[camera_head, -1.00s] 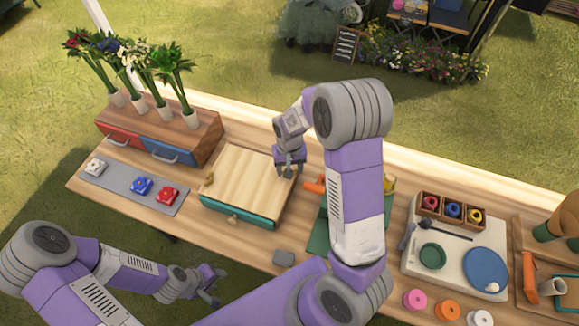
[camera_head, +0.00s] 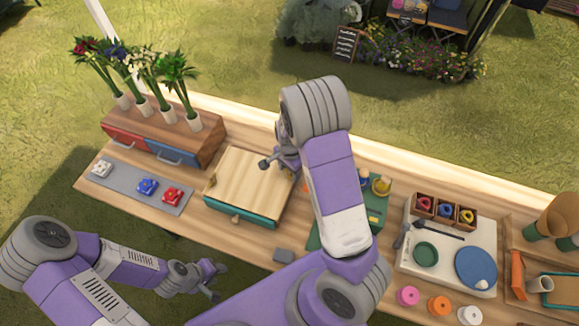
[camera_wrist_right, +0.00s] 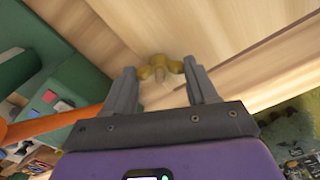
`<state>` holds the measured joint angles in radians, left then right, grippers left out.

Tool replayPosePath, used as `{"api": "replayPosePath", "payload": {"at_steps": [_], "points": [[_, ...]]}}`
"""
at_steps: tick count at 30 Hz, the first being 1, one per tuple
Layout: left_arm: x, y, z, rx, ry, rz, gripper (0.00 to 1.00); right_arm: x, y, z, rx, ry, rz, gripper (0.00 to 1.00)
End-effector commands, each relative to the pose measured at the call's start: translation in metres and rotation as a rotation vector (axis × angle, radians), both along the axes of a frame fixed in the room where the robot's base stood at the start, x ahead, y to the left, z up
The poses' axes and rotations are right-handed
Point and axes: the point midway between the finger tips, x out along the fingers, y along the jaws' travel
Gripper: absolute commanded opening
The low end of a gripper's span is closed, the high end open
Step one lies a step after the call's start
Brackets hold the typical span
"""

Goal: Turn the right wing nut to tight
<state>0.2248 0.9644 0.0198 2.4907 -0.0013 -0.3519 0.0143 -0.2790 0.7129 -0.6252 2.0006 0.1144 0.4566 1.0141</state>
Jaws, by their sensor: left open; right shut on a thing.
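The flower press is a pale wooden board (camera_head: 243,180) on a teal base (camera_head: 262,221). My right gripper (camera_wrist_right: 160,75) is shut on the brass right wing nut (camera_wrist_right: 160,66), with one finger at each wing in the right wrist view. In the head view the right gripper (camera_head: 268,162) is at the board's far right corner and hides this nut. Another brass wing nut (camera_head: 212,181) shows at the board's left edge. A brass knob (camera_head: 235,218) is on the front side. My left gripper (camera_head: 212,287) is open and empty, in front of the table edge.
A wooden drawer box (camera_head: 170,135) with flower vases stands at the back left. A grey mat (camera_head: 125,178) holds coloured pieces. A green board (camera_head: 318,238), partly behind my right arm, lies right of the press. An orange bar (camera_wrist_right: 60,124) shows in the wrist view.

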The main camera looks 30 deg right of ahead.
Motion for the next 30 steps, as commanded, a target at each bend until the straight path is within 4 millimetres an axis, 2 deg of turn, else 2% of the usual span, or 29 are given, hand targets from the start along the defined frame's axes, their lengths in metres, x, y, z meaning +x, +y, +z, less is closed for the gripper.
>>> {"api": "replayPosePath", "payload": {"at_steps": [30], "points": [[0.000, 0.000, 0.068, 0.000, 0.000, 0.000, 0.43, 0.000, -0.001, 0.002, -0.002, -0.001, -0.927, 0.27]]}}
